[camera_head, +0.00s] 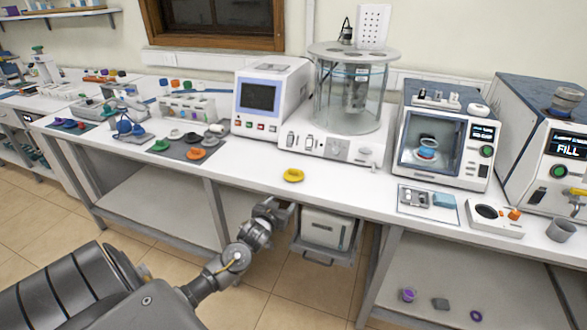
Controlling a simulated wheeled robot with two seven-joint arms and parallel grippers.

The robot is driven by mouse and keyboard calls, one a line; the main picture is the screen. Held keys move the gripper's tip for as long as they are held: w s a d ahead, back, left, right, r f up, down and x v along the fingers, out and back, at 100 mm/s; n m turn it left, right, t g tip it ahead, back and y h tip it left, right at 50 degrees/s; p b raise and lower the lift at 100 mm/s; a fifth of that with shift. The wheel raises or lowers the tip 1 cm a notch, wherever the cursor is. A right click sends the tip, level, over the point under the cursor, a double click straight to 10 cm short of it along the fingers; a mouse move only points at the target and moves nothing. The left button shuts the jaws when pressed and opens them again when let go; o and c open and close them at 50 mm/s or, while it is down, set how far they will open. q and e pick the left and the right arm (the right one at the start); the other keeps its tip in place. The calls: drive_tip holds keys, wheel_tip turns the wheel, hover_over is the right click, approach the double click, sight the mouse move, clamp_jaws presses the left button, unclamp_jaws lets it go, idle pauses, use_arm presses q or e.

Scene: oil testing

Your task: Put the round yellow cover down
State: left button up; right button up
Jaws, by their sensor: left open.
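The round yellow cover (293,175) lies on the white bench top (336,188), close to its front edge and in front of the white machine with the glass cylinder. My left gripper (285,205) is open and empty at the front edge of the bench, just below and slightly left of the cover in the picture. A gap shows between the gripper and the cover. My right gripper is not in view.
Behind the cover stand a machine with a screen (262,97) and a glass cylinder (352,92). Grey mats with small coloured parts (190,142) lie to the left. A glass-fronted machine (443,138) stands right. The bench around the cover is clear.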

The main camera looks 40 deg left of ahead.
use_arm(q)
drive_tip(key=t, duration=0.1)
approach(293, 171)
drive_tip(key=shift+n, duration=0.3)
drive_tip(key=p+x, duration=0.1)
drive_tip(key=x, duration=0.4)
drive_tip(key=shift+w+a+f, duration=0.15)
drive_tip(key=shift+w+a, duration=0.1)
drive_tip(key=shift+w, duration=0.05)
drive_tip(key=shift+w+a+p, duration=0.1)
drive_tip(key=shift+w+p, duration=0.35)
drive_tip(key=x, duration=0.4)
drive_tip(key=shift+w+f+p, duration=0.1)
drive_tip(key=shift+p, duration=0.3)
drive_tip(key=shift+c, duration=0.8)
drive_tip(key=c, duration=1)
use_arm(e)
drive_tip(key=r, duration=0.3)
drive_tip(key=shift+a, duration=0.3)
